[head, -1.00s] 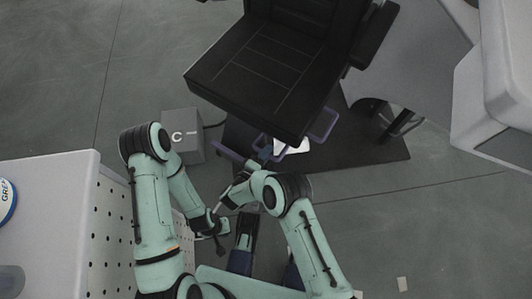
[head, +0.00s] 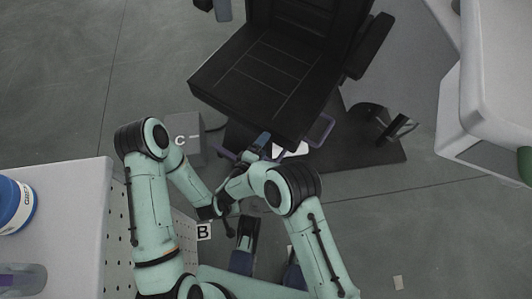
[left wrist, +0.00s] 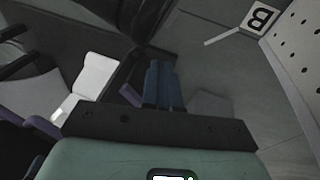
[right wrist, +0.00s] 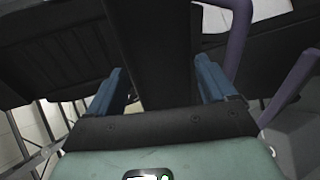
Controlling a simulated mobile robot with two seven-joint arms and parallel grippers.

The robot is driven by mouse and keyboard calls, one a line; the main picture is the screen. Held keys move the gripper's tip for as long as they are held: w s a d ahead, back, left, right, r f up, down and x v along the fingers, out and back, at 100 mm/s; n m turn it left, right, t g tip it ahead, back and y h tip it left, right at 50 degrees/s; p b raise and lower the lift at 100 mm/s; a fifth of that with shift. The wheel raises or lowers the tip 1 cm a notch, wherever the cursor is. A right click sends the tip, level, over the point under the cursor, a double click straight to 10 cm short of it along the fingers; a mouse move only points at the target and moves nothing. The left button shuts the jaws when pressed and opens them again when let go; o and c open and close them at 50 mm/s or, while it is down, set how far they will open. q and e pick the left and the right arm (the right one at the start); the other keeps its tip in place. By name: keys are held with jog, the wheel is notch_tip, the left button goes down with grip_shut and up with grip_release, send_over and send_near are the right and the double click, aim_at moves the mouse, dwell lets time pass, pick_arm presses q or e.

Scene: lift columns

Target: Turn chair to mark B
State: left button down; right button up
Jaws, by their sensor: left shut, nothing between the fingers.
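The black office chair (head: 265,75) stands at the top middle of the head view, its seat edge facing me. Purple bars (head: 320,130) show under the seat; they also show in the right wrist view (right wrist: 238,40). The mark B (head: 204,231) is a white floor label beside the perforated cabinet, also in the left wrist view (left wrist: 260,18). My right gripper (right wrist: 165,75) is by the seat's front edge, fingers apart, with a broad dark part of the chair (right wrist: 150,40) between or just beyond them. My left gripper (left wrist: 162,85) is shut and empty, low between the chair and mark B.
A grey box marked C (head: 183,138) stands left of the chair. A white perforated cabinet (head: 85,235) with a blue tub (head: 15,205) is at the left. A pale grey unit (head: 490,100) stands at the right. Floor at lower right is mostly clear.

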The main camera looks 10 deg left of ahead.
jog(key=shift+m+t+h, duration=0.4)
jog(key=shift+t+h, duration=0.2)
jog(key=shift+h, duration=0.1)
jog(key=r, duration=0.4)
jog(key=d+r, duration=0.1)
jog(key=r, duration=0.2)
jog(key=shift+w, duration=0.35)
jog(key=c, duration=0.4)
pick_arm(q)
jog(key=shift+h, duration=0.3)
jog(key=s+r, duration=0.1)
jog(key=s+d+r+p, duration=0.1)
jog(key=r, duration=0.1)
jog(key=shift+s+d+p, duration=0.2)
jog(key=shift+d+p, duration=0.1)
pick_arm(e)
jog(key=shift+o, duration=0.2)
jog(key=r, duration=0.3)
jog(key=shift+d+r, duration=0.25)
pick_arm(q)
jog(key=shift+s+d+f, duration=0.1)
pick_arm(e)
jog(key=shift+f, duration=0.1)
